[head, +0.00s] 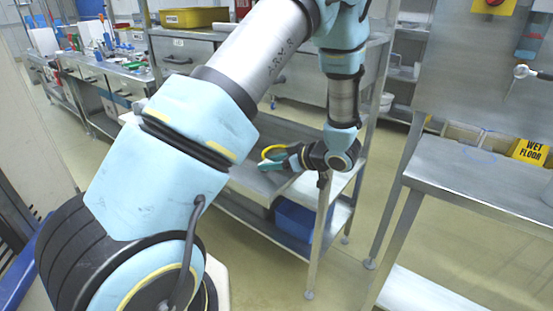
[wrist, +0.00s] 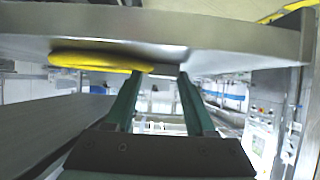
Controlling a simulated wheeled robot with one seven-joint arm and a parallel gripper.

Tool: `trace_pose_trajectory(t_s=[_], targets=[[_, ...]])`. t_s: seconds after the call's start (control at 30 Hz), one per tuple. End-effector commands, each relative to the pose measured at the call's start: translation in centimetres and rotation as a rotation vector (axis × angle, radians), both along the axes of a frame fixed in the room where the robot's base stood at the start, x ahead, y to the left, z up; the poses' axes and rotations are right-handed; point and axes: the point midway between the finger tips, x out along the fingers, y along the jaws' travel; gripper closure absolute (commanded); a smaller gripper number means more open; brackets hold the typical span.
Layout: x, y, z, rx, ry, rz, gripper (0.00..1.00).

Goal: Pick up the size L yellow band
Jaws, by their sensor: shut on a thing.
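A yellow band (head: 266,151) shows at my gripper (head: 273,163) in the head view, above the metal shelf unit. In the wrist view the yellow band (wrist: 95,61) stretches left from the tips of the teal fingers of my gripper (wrist: 165,74). My gripper is shut on the band near its right end; the exact contact is hard to see. No size mark is readable on the band.
The metal shelf unit (head: 262,181) stands under my gripper, with a blue bin (head: 296,219) on its lower level. A cluttered bench (head: 112,67) is at the back left.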

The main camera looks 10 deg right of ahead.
Motion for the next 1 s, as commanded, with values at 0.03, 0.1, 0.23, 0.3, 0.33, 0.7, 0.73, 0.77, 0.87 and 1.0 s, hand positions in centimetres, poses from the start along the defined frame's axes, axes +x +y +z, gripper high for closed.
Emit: trace_pose_trajectory(t_s=[0.03, 0.1, 0.23, 0.3, 0.33, 0.7, 0.73, 0.77, 0.87, 1.0], targets=[[0.0, 0.0, 0.0, 0.001, 0.001, 0.0, 0.91], [0.0, 0.0, 0.0, 0.0, 0.001, 0.0, 0.99], [0.0, 0.0, 0.0, 0.001, 0.001, 0.0, 1.0], [0.0, 0.0, 0.0, 0.0, 0.001, 0.0, 1.0], [0.0, 0.0, 0.0, 0.0, 0.001, 0.0, 1.0], [0.0, -0.1, 3.5, -0.003, -0.003, 0.0, 1.0], [0.0, -0.1, 4.1, -0.005, -0.003, 0.0, 1.0], [0.0, -0.1, 4.7, -0.004, -0.003, -0.001, 1.0], [0.0, -0.1, 6.7, -0.006, -0.004, 0.0, 1.0], [0.0, 0.0, 8.7, -0.003, -0.003, 0.001, 1.0]])
